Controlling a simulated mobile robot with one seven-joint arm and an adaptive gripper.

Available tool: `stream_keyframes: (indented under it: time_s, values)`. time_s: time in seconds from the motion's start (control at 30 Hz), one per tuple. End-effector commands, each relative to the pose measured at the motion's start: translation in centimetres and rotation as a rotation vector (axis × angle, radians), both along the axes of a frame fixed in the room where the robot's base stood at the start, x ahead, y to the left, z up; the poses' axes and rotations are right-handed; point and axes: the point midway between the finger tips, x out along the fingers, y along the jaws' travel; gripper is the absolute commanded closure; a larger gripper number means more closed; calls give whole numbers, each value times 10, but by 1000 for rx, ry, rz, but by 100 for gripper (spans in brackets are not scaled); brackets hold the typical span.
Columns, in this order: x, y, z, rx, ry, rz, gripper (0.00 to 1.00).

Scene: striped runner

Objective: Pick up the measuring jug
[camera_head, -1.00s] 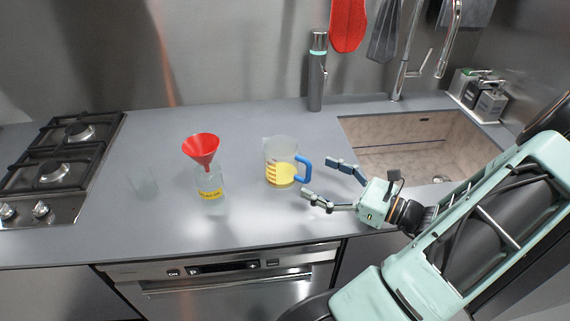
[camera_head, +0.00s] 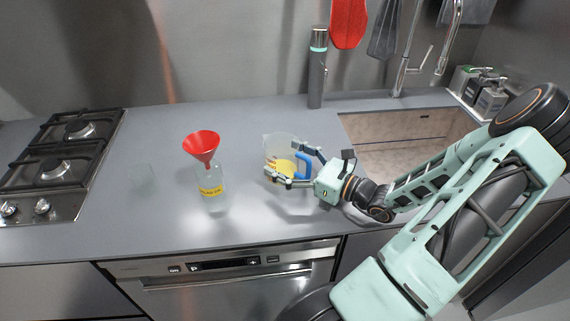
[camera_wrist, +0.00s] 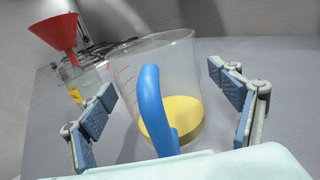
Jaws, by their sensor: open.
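The measuring jug (camera_head: 277,151) is clear, with a blue handle and yellow contents low inside. It stands upright on the grey counter. My gripper (camera_head: 283,163) is open at the jug's right side, with its two fingers on either side of the handle end. In the wrist view the jug (camera_wrist: 180,62) stands between the spread fingers (camera_wrist: 168,98), its blue handle (camera_wrist: 153,105) facing the palm. I see gaps between both fingers and the jug there. In the head view the fingers hide part of the jug's lower front.
A clear bottle (camera_head: 212,184) with a yellow label and a red funnel (camera_head: 201,146) on top stands left of the jug. A faint clear glass (camera_head: 146,177) stands farther left, near the gas hob (camera_head: 55,165). A grey flask (camera_head: 317,75) stands behind. The sink (camera_head: 385,127) lies to the right.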

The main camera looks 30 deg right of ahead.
Motion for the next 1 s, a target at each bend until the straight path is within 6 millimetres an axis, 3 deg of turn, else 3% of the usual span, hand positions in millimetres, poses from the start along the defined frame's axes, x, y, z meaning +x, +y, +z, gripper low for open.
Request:
stream_keyframes:
  time_s: [0.2,0.63,1.0]
  values:
    - [0,0,0,0,1,0,19]
    - [0,0,0,-1,1,0,66]
    - [0,-1,3,-1,0,1,67]
